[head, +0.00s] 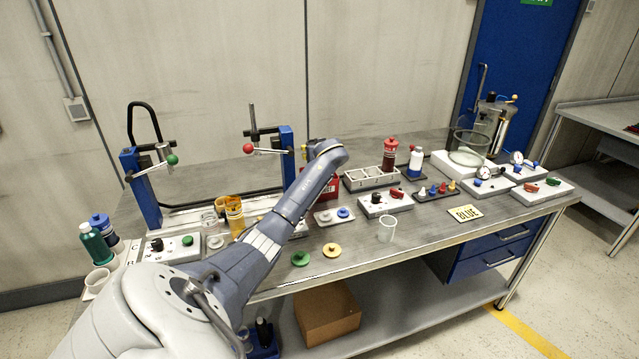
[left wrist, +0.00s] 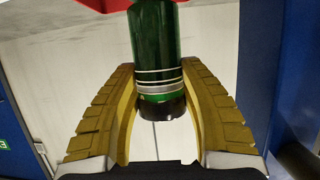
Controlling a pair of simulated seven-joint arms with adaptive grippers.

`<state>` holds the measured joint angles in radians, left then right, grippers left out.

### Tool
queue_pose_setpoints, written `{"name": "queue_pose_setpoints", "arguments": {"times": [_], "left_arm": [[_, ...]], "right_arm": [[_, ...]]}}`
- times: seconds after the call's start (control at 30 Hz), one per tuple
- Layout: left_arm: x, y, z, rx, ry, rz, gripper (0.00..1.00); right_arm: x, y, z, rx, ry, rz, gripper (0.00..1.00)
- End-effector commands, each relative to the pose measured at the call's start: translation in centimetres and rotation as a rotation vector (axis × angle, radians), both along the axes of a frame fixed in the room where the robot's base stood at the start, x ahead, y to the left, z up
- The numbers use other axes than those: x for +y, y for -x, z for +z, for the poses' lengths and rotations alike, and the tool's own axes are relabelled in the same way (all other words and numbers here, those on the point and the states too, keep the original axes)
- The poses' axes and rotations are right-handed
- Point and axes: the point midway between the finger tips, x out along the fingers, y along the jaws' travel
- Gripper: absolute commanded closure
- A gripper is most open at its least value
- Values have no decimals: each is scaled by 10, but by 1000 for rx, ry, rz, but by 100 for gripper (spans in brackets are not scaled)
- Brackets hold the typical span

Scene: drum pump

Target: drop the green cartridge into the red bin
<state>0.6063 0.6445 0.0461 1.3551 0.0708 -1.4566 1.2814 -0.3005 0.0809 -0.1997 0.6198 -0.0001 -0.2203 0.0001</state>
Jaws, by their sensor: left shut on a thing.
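The green cartridge (left wrist: 158,45) is between the yellow fingers of my left gripper (left wrist: 159,68) in the left wrist view. It has silver bands and a black end, and the gripper is shut on it. The red bin (head: 332,186) stands on the bench in the head view, partly hidden behind my left arm. A red edge (left wrist: 97,4) shows at the top of the left wrist view, close to the cartridge's far end. In the head view my left gripper and the held cartridge are hidden by the arm. My right gripper is in neither view.
A dark green bottle (head: 96,246) and a blue one (head: 103,229) stand at the bench's left end. A blue press frame (head: 140,190) is behind them. A grey tray (head: 357,180) is right of the bin. A clear cup (head: 387,229) stands near the front edge.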

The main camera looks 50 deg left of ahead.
Motion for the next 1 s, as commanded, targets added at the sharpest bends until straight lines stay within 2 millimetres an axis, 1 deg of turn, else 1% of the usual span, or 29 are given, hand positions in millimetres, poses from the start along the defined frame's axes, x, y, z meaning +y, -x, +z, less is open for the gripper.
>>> {"name": "queue_pose_setpoints", "arguments": {"times": [0.2,0.4,0.8,0.83,1.0], "left_arm": [[0,0,-19,0,-1,0,100],[0,0,-29,0,-1,0,100],[0,0,-33,-1,-1,-1,100],[0,0,-33,-1,-1,-1,58],[0,0,-33,-1,-1,-1,38]], "right_arm": [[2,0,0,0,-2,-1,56],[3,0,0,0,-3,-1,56],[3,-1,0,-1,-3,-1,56],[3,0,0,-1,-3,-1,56],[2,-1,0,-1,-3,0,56]]}}
